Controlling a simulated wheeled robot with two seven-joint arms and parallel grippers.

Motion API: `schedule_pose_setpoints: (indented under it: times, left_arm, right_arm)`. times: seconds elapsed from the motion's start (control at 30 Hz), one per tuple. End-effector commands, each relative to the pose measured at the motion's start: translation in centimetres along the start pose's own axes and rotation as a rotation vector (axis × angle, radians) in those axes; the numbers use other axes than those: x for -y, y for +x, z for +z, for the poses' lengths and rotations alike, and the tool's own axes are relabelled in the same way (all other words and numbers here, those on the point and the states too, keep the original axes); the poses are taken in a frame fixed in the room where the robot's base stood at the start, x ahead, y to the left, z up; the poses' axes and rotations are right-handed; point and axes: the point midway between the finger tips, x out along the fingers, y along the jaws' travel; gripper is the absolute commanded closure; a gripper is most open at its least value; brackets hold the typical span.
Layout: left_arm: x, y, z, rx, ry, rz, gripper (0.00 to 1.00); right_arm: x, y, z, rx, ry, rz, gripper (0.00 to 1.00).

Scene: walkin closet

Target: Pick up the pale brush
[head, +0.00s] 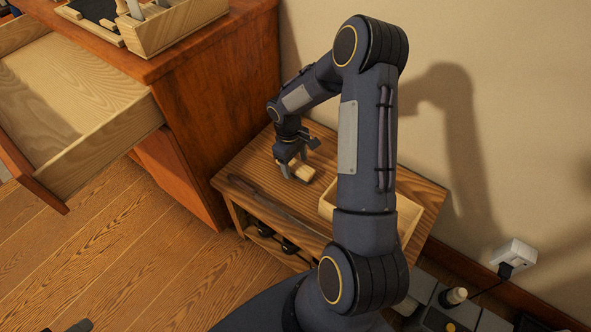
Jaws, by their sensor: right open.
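The pale brush (304,172) lies on the small wooden bench (262,164), near its back left part. It is a light wooden block shape, partly covered by my right gripper. My right gripper (293,170) points down at the brush from above, with its open fingers close around its left part. I cannot tell whether the fingers touch it. My left gripper cannot be made out.
A long dark shoehorn-like stick (275,204) lies along the bench's front. A pale open box (408,215) stands on its right, partly behind my arm. The dresser (205,110) with an open drawer (85,115) stands left. A wall is behind the bench.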

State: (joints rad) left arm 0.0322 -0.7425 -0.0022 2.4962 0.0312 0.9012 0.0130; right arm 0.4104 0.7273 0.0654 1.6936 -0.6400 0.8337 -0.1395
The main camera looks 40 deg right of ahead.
Motion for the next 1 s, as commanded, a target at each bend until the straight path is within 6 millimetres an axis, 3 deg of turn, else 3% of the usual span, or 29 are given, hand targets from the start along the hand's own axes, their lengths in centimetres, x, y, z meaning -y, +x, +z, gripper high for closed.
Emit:
schedule_pose_setpoints:
  times: [0.1, 0.3, 0.7, 1.0]
  left_arm:
    - [0.18, 0.4, 0.21, 0.0, 0.0, 0.0, 0.64]
    - [0.14, 0.31, 0.17, 0.0, 0.0, 0.0, 0.64]
    - [0.14, 0.31, 0.16, 0.0, 0.0, 0.0, 0.64]
    - [0.1, 0.21, 0.11, 0.0, 0.0, 0.0, 0.64]
  right_arm:
    - [0.0, 1.37, 0.03, 0.0, 0.0, 0.0, 0.35]
    - [0.0, 1.32, 0.03, -0.001, 0.0, 0.0, 0.35]
    - [0.0, 1.29, 0.03, 0.0, 0.001, 0.0, 0.84]
    - [-0.01, 0.95, 0.07, -0.001, 0.001, 0.001, 0.84]
